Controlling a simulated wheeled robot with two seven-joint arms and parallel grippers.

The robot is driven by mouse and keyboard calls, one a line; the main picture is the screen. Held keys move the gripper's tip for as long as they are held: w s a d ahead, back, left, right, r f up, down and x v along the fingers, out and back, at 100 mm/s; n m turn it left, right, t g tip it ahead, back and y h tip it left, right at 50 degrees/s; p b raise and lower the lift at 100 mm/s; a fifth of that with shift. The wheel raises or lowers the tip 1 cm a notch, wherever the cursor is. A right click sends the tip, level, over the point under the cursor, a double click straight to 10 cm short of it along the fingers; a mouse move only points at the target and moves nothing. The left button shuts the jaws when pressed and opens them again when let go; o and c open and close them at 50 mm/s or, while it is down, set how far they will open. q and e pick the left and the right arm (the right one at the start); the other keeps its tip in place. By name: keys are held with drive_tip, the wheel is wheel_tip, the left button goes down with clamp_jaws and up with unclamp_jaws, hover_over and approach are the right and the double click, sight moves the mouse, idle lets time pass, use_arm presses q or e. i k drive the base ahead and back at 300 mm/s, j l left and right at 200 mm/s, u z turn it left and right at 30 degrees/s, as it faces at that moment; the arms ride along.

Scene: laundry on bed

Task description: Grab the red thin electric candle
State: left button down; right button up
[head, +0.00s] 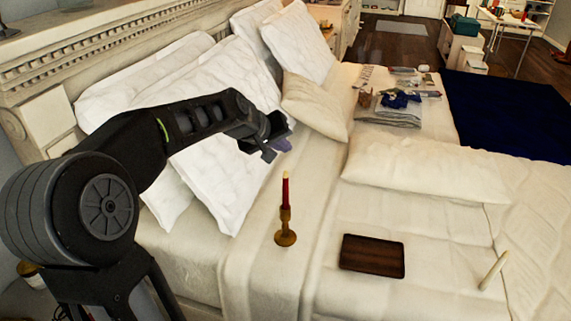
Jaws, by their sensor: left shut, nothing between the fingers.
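A thin red candle (285,187) stands upright in a wooden candlestick (285,232) on the cream bed, near the middle of the head view. My left gripper (276,150) is shut and empty. It hangs in front of the white pillows, above the candle in the picture and a little to its left, apart from it. My right gripper is not in the head view.
A dark brown tray (372,257) lies right of the candlestick. A pale stick-like thing (493,271) lies farther right. A cream pillow (426,170) and folded clothes (391,110) lie farther back. The bed around the candlestick is clear.

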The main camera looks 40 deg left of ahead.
sight(286, 198)
drive_tip(key=u, duration=1.25)
